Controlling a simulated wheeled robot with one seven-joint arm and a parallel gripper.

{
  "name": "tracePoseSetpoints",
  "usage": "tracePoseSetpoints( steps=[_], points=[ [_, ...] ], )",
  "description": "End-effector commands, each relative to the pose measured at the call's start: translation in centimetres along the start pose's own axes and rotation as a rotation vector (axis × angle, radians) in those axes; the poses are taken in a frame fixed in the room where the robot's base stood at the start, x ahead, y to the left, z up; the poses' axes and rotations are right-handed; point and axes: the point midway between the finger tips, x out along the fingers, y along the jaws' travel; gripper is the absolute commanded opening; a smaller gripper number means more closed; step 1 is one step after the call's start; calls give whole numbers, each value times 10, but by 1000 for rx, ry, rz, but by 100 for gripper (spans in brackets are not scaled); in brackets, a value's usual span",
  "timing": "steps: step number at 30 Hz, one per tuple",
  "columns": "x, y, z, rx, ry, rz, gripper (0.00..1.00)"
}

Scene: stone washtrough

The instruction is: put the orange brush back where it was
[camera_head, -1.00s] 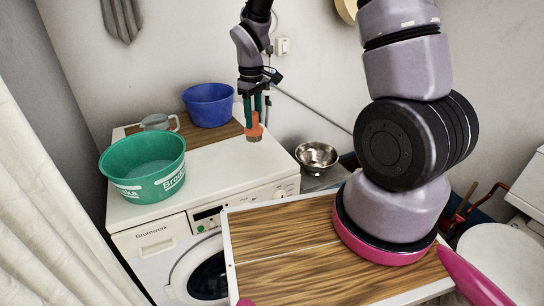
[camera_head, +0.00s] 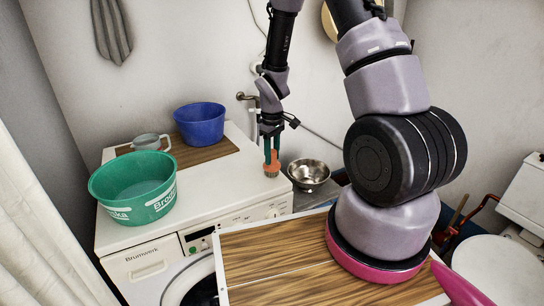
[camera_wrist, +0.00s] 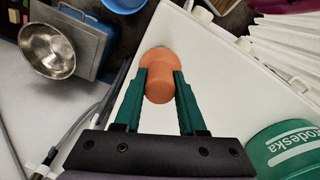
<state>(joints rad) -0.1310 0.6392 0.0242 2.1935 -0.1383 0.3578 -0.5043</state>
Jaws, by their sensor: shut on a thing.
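The orange brush (camera_head: 272,169) is held bristles down between the green fingers of my gripper (camera_head: 271,154), at the right part of the white washing machine's top (camera_head: 215,190). In the wrist view the brush (camera_wrist: 158,86) sits between both fingertips of my gripper (camera_wrist: 160,77), over the white top near its edge. Its bristles are mostly hidden there. I cannot tell whether the bristles touch the surface.
A metal bowl (camera_head: 309,172) is close right of the brush. A wooden-topped surface (camera_head: 275,250) is in front.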

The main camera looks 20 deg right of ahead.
Motion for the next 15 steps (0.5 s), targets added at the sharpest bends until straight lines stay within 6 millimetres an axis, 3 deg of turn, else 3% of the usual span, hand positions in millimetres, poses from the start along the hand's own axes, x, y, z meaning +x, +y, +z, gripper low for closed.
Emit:
tracePoseSetpoints(
  steps=[12,13,15],
  points=[
    [7,0,0,0,1,1,0],
    [7,0,0,0,1,1,44],
    [7,0,0,0,1,1,70]
  ],
)
